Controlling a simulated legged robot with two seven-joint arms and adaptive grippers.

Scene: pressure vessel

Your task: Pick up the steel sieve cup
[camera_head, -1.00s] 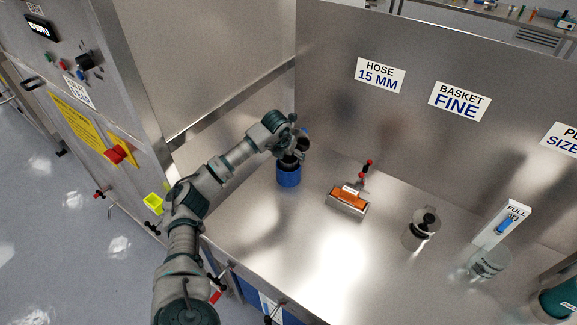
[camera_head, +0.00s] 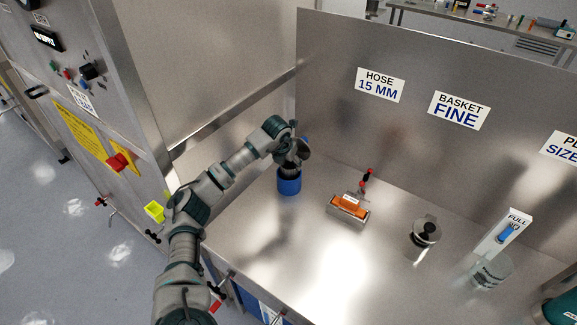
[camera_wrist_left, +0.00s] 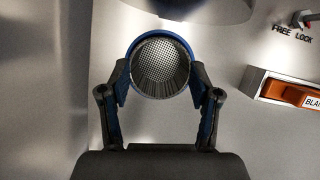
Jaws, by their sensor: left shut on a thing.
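The steel sieve cup (camera_wrist_left: 160,68) shows in the left wrist view as a round cup with a fine mesh bottom, between the two fingers of my left gripper (camera_wrist_left: 160,80). A blue rim curves around its far side. In the head view my left gripper (camera_head: 291,157) is over a blue cylindrical holder (camera_head: 289,183). It is shut on the sieve cup, whose grey side shows just above the holder. The cup is upright; I cannot tell whether its lower end is clear of the holder. My right gripper is out of view.
Farther right are a lidded steel pot (camera_head: 426,233) and a clear jar (camera_head: 492,271) by a "FULL" sign (camera_head: 504,232). A steel back wall (camera_head: 420,60) bounds the bench.

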